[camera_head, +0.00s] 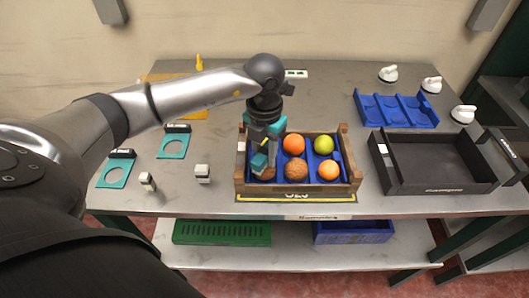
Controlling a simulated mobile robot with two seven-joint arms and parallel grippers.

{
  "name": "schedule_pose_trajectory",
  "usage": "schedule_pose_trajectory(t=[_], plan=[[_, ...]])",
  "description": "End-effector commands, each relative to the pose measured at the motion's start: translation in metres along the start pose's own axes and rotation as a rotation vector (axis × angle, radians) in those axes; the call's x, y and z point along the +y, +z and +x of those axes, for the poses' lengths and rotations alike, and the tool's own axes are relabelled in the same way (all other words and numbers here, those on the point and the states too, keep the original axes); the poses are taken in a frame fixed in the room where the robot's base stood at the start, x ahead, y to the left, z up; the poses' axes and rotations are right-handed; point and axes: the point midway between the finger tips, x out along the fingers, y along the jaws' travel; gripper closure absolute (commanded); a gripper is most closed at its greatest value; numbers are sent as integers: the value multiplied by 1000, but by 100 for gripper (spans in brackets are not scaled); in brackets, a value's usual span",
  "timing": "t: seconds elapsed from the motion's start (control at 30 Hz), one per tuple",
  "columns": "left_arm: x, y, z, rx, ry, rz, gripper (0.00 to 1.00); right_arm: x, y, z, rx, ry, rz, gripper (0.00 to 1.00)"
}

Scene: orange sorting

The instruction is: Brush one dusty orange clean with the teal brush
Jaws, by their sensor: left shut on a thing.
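A wooden crate (356,176) with a blue divided insert stands at the table's front middle. A brown, dusty-looking orange (296,171) sits in its front middle compartment. Another brownish orange (266,174) shows partly in the front left compartment, under my left gripper (261,150). That gripper points down over the crate's left side, shut on the teal brush (258,163). The brush is just above or touching the front left orange; I cannot tell which. Clean-looking oranges sit at back middle (294,144) and front right (328,169). The back left compartment is mostly hidden. My right gripper is not in view.
A yellow-green fruit (323,145) is at the crate's back right. A black tray (382,172) and a blue divided rack (402,122) stand to the right, with several white knobbed items (388,73). Teal plates (116,172) and small white-topped blocks (202,171) lie left.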

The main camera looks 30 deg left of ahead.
Motion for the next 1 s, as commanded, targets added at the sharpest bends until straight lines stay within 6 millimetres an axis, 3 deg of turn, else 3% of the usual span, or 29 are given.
schedule_pose_trajectory(t=[0.5, 1.0], plan=[[0, 13, 1, 4, 1, 0, 100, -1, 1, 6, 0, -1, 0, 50], [1, -14, -1, 5, 2, 1, 100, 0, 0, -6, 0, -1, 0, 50]])
